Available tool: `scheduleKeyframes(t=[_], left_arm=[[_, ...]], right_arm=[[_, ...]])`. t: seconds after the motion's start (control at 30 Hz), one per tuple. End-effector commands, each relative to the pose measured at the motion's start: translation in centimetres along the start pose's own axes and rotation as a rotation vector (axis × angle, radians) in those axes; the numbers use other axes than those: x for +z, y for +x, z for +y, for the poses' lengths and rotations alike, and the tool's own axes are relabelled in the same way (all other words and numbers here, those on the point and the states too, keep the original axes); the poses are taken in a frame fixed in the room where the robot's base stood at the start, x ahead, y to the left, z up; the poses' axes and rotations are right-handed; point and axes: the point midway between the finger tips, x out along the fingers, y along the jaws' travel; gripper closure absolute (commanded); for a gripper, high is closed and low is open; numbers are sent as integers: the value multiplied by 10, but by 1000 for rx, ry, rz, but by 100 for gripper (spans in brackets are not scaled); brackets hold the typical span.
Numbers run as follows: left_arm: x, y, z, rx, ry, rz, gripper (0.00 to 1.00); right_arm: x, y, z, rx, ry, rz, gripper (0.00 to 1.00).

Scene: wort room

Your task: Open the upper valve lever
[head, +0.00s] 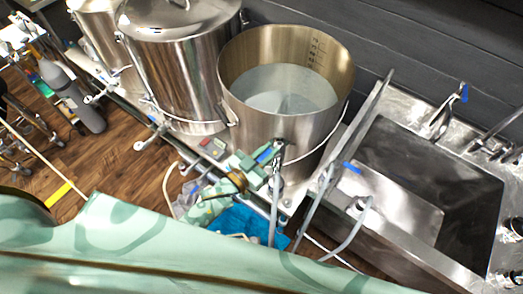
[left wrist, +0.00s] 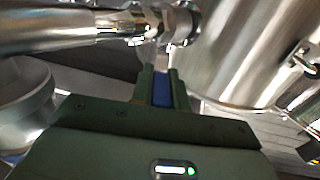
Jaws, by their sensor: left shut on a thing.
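The upper valve lever (head: 265,155) has a blue handle and sits on the metal valve (head: 279,152) low on the front of the open steel pot. My left gripper (head: 257,160), dark green, is at this handle, just left of the valve. In the left wrist view the two fingers (left wrist: 162,82) are shut on the blue lever (left wrist: 162,92), one on each side, with the shiny valve body (left wrist: 155,22) just beyond. The fingers hide part of the lever. My right gripper is not in view.
The open pot (head: 245,118) holds liquid. A lidded pot (head: 178,75) stands left of it, and a steel sink (head: 400,222) is at the right. Grey hoses (head: 312,205) hang below the valve. Another blue handle (head: 351,167) is near the sink. A blue cloth-like thing (head: 238,220) lies below.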

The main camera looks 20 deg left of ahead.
Motion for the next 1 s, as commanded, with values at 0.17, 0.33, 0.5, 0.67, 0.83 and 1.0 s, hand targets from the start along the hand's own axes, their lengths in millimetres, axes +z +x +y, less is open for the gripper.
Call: scheduleKeyframes(t=[0.17, 0.33, 0.5, 0.67, 0.83, 1.0], left_arm=[[0, 0, 1, -2, -2, 1, 100], [0, 0, 1, -1, -2, 1, 100], [0, 0, 0, -1, -2, 1, 62], [0, 0, 0, -1, -1, 1, 62], [0, 0, 0, -1, -1, 0, 62], [1, -12, 0, -2, -1, -2, 62]], right_arm=[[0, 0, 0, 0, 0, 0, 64], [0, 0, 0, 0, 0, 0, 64], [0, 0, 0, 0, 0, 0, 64], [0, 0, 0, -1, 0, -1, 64], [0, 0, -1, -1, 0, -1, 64], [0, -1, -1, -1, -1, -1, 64]])
